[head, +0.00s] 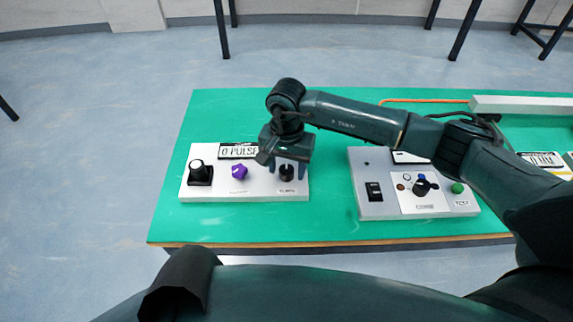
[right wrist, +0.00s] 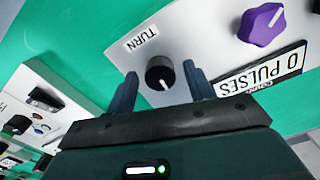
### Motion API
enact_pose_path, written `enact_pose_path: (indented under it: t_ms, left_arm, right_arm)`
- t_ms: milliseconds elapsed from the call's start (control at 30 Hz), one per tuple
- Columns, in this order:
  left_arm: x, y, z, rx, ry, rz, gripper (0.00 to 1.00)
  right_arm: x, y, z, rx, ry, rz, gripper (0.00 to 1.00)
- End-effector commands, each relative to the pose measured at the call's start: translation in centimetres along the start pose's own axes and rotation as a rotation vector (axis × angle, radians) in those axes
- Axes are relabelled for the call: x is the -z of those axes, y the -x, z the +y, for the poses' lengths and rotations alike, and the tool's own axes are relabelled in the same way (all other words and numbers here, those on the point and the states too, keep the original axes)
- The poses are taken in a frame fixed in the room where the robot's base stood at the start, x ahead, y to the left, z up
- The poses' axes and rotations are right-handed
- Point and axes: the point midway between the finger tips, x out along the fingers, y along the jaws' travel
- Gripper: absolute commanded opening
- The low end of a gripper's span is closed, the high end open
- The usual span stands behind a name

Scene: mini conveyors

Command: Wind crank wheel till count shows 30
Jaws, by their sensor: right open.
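A white panel (head: 215,190) on the green table carries a count display (head: 240,151), which reads 0 PULSES in the right wrist view (right wrist: 268,78). A round black knob (head: 287,173) with a white pointer line stands at the panel's right end. In the right wrist view the knob (right wrist: 160,72) has a TURN label beside it. No other part that looks like a crank wheel is clear. My right gripper (head: 287,168) points down over the knob, open, its fingers (right wrist: 160,85) to either side; I cannot tell if they touch it. My left gripper is not in view.

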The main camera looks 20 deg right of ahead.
Motion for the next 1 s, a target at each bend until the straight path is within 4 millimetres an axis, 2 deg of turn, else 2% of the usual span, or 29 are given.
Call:
enact_pose_path:
  t_ms: [233, 767, 1000]
  left_arm:
    - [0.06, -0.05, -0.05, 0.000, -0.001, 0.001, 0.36]
    - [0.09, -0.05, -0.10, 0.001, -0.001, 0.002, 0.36]
    - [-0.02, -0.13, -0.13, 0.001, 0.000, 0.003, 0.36]
  right_arm:
    - [-0.01, -0.05, -0.02, 0.000, 0.001, 0.000, 0.52]
    - [-0.01, 0.00, -0.03, 0.000, 0.000, 0.000, 0.09]
    - [0.00, -0.03, -0.03, 0.001, -0.018, 0.000, 0.08]
